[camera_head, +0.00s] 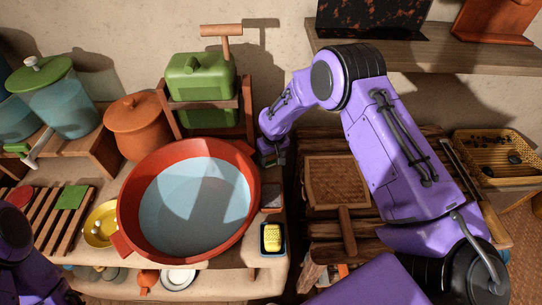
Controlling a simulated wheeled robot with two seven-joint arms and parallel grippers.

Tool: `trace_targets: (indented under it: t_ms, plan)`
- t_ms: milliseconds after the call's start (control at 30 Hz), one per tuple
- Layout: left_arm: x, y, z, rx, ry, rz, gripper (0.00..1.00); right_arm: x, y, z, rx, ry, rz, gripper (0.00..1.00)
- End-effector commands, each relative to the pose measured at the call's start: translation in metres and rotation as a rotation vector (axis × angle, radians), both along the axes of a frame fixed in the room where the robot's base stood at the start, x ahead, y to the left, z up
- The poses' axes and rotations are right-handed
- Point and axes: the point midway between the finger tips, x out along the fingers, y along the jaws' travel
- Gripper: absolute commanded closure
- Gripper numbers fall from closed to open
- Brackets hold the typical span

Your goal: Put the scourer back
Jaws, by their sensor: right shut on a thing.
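My right gripper (272,158) points down just right of the red basin's back right rim. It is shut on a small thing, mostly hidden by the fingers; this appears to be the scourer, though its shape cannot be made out. The red basin (128,200) holds pale water. A small rectangular tray or pad (272,198), brownish and grey, lies right of the basin, in front of the gripper. A yellow sponge (272,236) sits in a dark blue dish nearer the counter's front. Part of my left arm shows at the lower left; its gripper is out of view.
A green container (200,78) stands on a wooden rack behind the basin. A clay pot (137,122), a yellow bowl (100,223) and a slatted rack (48,225) are at left. A woven-topped stool (336,183) stands right, past the counter's edge.

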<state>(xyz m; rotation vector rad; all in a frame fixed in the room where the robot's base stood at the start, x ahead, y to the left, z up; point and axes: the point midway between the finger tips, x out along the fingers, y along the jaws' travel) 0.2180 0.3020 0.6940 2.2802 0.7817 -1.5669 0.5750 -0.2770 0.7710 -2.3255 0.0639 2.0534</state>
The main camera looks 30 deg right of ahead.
Motion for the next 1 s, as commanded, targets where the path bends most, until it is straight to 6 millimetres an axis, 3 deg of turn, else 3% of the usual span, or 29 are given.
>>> trace_targets:
  t_ms: [67, 467, 500, 533, 833, 1000]
  plan:
    - [0.000, 0.000, 0.009, 0.000, 0.000, 0.000, 1.00, 0.003, 0.000, -0.003, 0.000, 0.000, 0.000, 0.61]
    - [0.000, 0.000, 0.003, 0.000, 0.000, 0.000, 1.00, 0.004, 0.000, -0.013, 0.000, -0.001, 0.000, 0.61]
    - [0.000, 0.000, 0.004, 0.000, 0.000, 0.000, 1.00, 0.005, 0.000, -0.011, 0.000, -0.002, 0.000, 0.24]
    - [0.000, 0.000, 0.004, 0.000, 0.000, 0.000, 1.00, 0.005, 0.000, -0.011, 0.000, -0.002, 0.000, 0.14]
    - [0.000, 0.000, 0.006, 0.000, 0.000, 0.000, 1.00, 0.005, 0.000, -0.009, 0.000, -0.002, 0.000, 0.12]
    - [0.000, 0.000, 0.001, 0.000, 0.000, 0.000, 1.00, 0.003, 0.000, 0.013, 0.001, -0.006, 0.000, 0.12]
